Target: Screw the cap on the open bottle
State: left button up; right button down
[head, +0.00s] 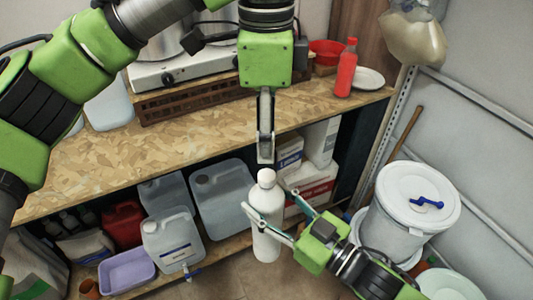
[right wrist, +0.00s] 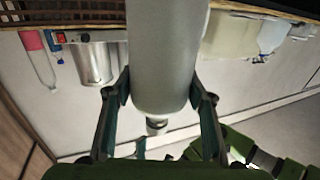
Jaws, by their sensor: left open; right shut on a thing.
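A white bottle (head: 266,228) stands upright between the fingers of my right gripper (head: 265,194), in front of the lower shelf. The gripper is shut on its body. In the right wrist view the pale bottle (right wrist: 168,55) fills the middle between both fingers. A white, cap-like top (head: 266,176) shows at the bottle's neck; I cannot tell whether it is a separate cap or how it is seated.
A wooden workbench (head: 85,172) lies behind, with a red bottle (head: 346,70) on it. Grey jerrycans (head: 222,200) and boxes fill the shelf below. A lidded white drum (head: 412,205) stands close on the right. Some floor is clear below the bottle.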

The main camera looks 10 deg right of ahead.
pick_arm(q)
jog(key=shift+r, duration=1.6)
